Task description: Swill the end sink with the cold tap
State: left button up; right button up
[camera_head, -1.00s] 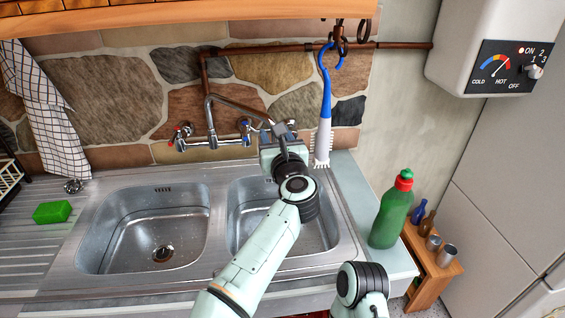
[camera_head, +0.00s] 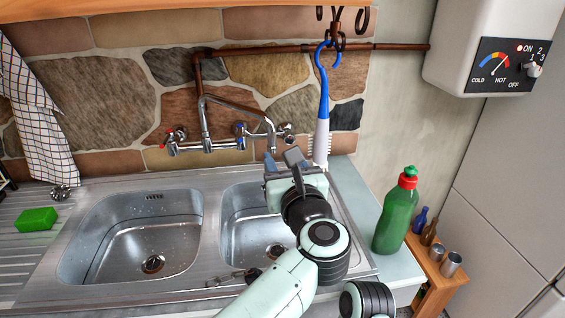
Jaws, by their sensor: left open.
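The mixer tap on the stone wall has a red-marked handle (camera_head: 176,134) at left and a blue-marked cold handle (camera_head: 240,130) at right. Its spout (camera_head: 240,106) is swung to the right, toward the right-hand sink (camera_head: 240,232). The left-hand sink (camera_head: 120,235) beside it looks empty. I see no water running. My left gripper (camera_head: 283,160) is open and empty at the back of the right-hand sink, below and right of the spout's end and apart from the cold handle. My left arm hides much of that sink. My right gripper is not in view.
A blue and white brush (camera_head: 322,105) hangs just behind and right of my left gripper. A green bottle (camera_head: 396,215) stands on the right counter. A green sponge (camera_head: 36,219) lies on the left drainer. A plug with chain (camera_head: 252,275) lies at the front rim.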

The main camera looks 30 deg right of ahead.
aim_at(240, 128)
jog(key=k+j, duration=0.15)
jog(key=k, duration=0.35)
jog(key=k+j, duration=0.2)
jog(key=k, duration=0.25)
